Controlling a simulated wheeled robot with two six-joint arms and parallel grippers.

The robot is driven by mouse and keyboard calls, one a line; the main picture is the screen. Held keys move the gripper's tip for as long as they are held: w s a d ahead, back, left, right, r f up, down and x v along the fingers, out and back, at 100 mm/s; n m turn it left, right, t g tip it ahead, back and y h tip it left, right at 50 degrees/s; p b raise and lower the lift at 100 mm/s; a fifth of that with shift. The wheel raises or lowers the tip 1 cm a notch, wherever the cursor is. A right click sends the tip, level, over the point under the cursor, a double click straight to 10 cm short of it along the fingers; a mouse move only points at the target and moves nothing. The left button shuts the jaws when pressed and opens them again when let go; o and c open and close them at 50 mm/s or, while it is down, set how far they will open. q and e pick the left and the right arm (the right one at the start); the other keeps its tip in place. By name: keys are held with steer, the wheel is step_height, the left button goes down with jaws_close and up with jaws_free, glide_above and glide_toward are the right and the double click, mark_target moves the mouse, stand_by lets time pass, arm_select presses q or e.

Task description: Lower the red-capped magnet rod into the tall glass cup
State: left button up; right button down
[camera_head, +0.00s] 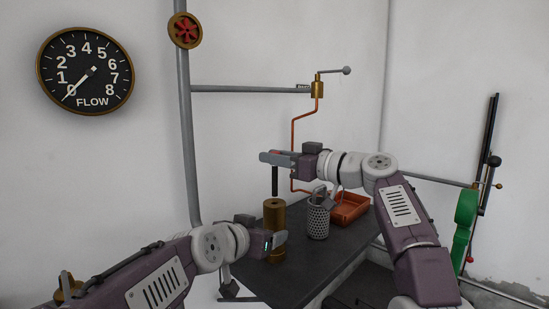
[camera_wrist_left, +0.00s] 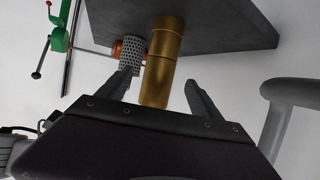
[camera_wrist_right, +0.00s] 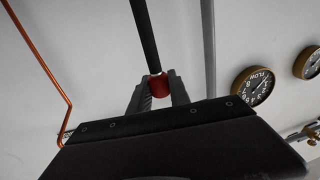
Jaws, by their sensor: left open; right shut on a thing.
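The magnet rod (camera_head: 275,181) is a dark upright rod with a red cap. My right gripper (camera_head: 268,157) is shut on the red cap (camera_wrist_right: 159,86), and the rod extends away from it in the right wrist view (camera_wrist_right: 145,35). My left gripper (camera_head: 280,238) is open at the cylinder's lower part. In the left wrist view the cylinder (camera_wrist_left: 161,70) shows between the spread fingers.
A perforated metal basket (camera_head: 318,221) stands on the dark table (camera_head: 300,270), right of the cylinder. An orange tray (camera_head: 350,208) lies behind it. A copper pipe (camera_head: 293,150) runs down the wall behind. A green stand (camera_head: 464,225) is at the right.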

arm_select(q)
steer(key=shift+s+a+r, duration=0.2)
steer(key=shift+s, duration=0.3)
